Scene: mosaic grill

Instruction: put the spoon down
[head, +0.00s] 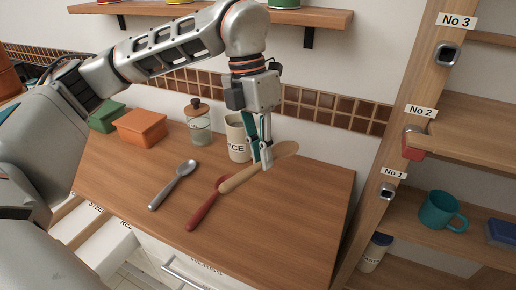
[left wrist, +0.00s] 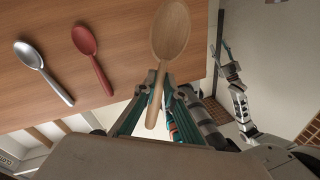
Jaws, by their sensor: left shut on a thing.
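My left gripper (head: 266,160) is shut on a wooden spoon (head: 240,176) above the counter (head: 290,225). In the left wrist view, the fingers (left wrist: 156,85) grip its handle, with the bowl (left wrist: 170,32) pointing away. In the head view, its handle overlaps the red spoon's bowl; I cannot tell how high it is. The red spoon (head: 204,211) and the metal spoon (head: 171,187) lie side by side on the counter, to the left. My right gripper (left wrist: 229,62) appears small at the right of the left wrist view; its jaws are unclear.
A canister (head: 236,140), a glass jar (head: 198,125), an orange box (head: 140,127) and a green box (head: 106,117) stand along the back. Shelves with a teal mug (head: 440,211) stand right. The counter's right front is clear.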

